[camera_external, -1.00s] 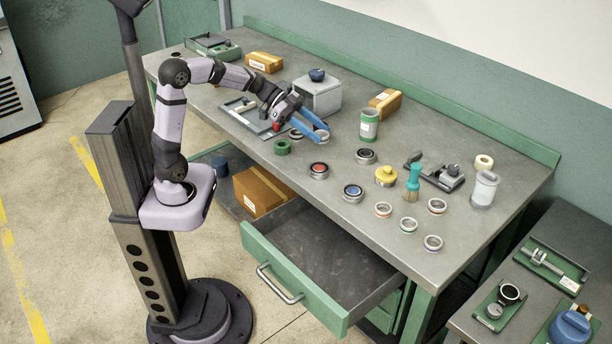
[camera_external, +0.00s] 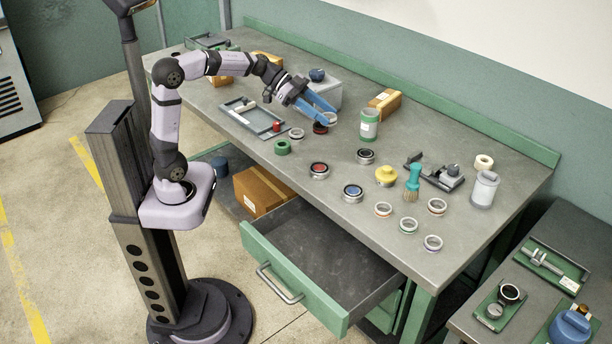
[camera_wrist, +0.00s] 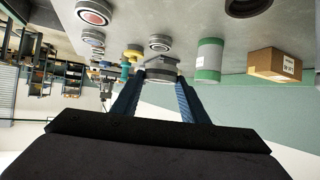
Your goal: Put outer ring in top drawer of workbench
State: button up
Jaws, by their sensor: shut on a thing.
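My gripper (camera_external: 322,111) has blue fingers and is shut on a grey metal ring (camera_external: 330,119), likely the outer ring, above the back middle of the workbench (camera_external: 250,150). In the wrist view the ring (camera_wrist: 160,66) sits between the fingertips (camera_wrist: 158,82), seen nearly edge-on. The fingers hide part of it in the external view. The top drawer (camera_external: 310,265) of the workbench is pulled open at the front. Its visible floor is bare. The drawer is lower than the gripper and well in front of it.
Several rings and round parts stand on the bench, including a red-centred one (camera_external: 319,170) and a blue-centred one (camera_external: 353,193). A green-banded jar (camera_external: 369,124), cardboard box (camera_external: 385,102) and grey box (camera_external: 325,92) are near the gripper. A brush (camera_external: 412,182) stands farther right.

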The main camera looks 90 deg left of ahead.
jog(key=w+d+f+n+y+p, duration=0.1)
jog(key=w+d+n+y+p, duration=0.2)
jog(key=w+d, duration=0.65)
jog(key=d+f+n+y, duration=0.1)
jog(key=d, duration=0.2)
jog(key=w+d+f+n+y+p, duration=0.1)
jog(key=d, duration=0.1)
jog(key=d+f+n+y+p, duration=0.1)
jog(key=d, duration=0.2)
jog(key=shift+w+d+t+y, duration=0.3)
jog(key=shift+y, duration=0.1)
jog(key=s+d+n+y, duration=0.1)
jog(key=s+d, duration=0.1)
jog(key=s+d+f+n+y+p, duration=0.1)
jog(key=s+d, duration=0.1)
jog(key=s+d+f+n+g+y+p, duration=0.1)
jog(key=s+d, duration=0.1)
jog(key=d, duration=0.1)
jog(key=shift+n, duration=0.3)
jog(key=s+d+n+g+y+p, duration=0.2)
jog(key=s+d+n+y, duration=0.15)
jog(key=s, duration=0.75)
jog(key=b, duration=0.2)
send_over(295, 240)
jog(key=shift+m+h, duration=0.25)
jog(key=shift+h, duration=0.1)
notch_tip(295, 240, down, 14)
jog(key=shift+s+d+r, duration=0.1)
jog(key=shift+r, duration=0.15)
